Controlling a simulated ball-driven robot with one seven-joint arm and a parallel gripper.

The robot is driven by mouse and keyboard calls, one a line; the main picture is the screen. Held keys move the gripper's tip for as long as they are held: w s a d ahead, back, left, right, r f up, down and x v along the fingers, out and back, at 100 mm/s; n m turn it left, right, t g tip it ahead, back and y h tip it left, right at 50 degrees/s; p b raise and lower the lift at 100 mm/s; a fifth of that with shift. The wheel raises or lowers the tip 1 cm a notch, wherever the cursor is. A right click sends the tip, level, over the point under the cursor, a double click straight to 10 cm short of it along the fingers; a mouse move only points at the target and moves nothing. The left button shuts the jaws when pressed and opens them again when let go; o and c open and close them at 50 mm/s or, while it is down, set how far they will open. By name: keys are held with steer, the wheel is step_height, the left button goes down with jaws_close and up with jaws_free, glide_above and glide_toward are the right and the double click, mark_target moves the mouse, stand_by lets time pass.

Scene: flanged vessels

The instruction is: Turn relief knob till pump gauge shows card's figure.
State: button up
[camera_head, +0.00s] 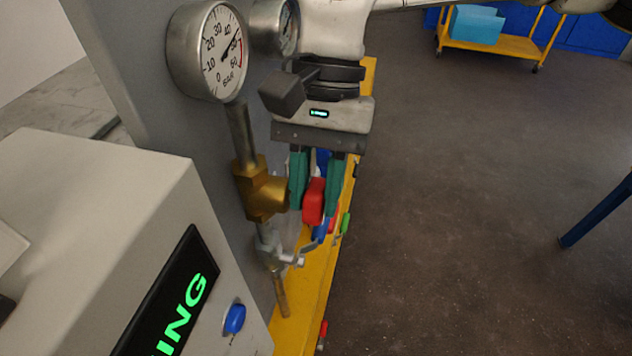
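The pump gauge (210,54) is a round white dial in a steel case at the upper left. Its needle points between about 40 and 50, seen at a slant, so the exact reading is unclear. A brass valve body (262,192) sits on the pipe below it. A red knob (314,203) is just right of the brass body. My gripper (316,198) points down, and its green fingers flank the red knob with no clear gap. The left finger partly hides the space between knob and brass body. No card figure is readable.
A grey box (95,215) with a green-lettered screen (172,300) and blue button (235,319) fills the lower left. A second gauge (287,27) is partly hidden behind my arm. Small coloured handles sit beyond the knob on a yellow frame (312,290).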

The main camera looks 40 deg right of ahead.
steer(key=c, duration=0.5)
steer(key=shift+a+f+h+b, duration=0.1)
steer(key=shift+h+b, duration=0.2)
steer(key=shift+b, duration=0.45)
jaws_close()
steer(key=o, duration=0.7)
jaws_free()
steer(key=v, duration=1.1)
steer(key=shift+s, duration=0.25)
